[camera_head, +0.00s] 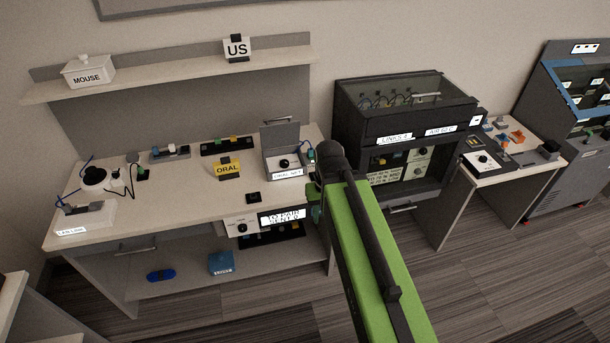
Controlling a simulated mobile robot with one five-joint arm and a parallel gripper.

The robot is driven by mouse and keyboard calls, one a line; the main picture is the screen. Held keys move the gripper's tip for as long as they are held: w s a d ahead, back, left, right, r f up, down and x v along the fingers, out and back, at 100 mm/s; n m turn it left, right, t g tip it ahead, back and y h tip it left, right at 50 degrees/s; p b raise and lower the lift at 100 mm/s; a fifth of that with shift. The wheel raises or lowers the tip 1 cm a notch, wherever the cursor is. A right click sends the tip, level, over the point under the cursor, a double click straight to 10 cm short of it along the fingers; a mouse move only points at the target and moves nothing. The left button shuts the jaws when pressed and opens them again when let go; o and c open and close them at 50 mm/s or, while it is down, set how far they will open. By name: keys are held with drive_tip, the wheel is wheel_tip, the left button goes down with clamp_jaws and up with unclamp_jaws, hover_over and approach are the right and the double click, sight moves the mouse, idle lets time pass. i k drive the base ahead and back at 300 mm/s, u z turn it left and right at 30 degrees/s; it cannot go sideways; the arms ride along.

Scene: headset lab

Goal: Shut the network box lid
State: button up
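The network box (284,166) is a small light grey case on the right part of the long desk, with a small label on its front that seems to end in NET. Its grey lid (281,134) stands raised at the back, so the box is open. A dark round knob or part (284,163) shows inside. My green and black arm reaches up from the bottom of the picture, its far end just right of the box.
The desk (184,205) also bears a yellow ORAL sign (229,169), a small black block (253,197) and cabled devices at the left. A shelf (180,73) runs above. A dark glass-topped cabinet (400,110) stands right of the box.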

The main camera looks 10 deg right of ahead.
sight(287, 133)
drive_tip(key=u, duration=0.15)
drive_tip(key=i, duration=0.9)
drive_tip(key=u, duration=0.25)
drive_tip(key=k, duration=1.1)
drive_tip(key=u, duration=1.4)
drive_tip(key=i, duration=1)
drive_tip(key=z, duration=0.55)
drive_tip(key=i, duration=0.65)
drive_tip(key=z, duration=0.35)
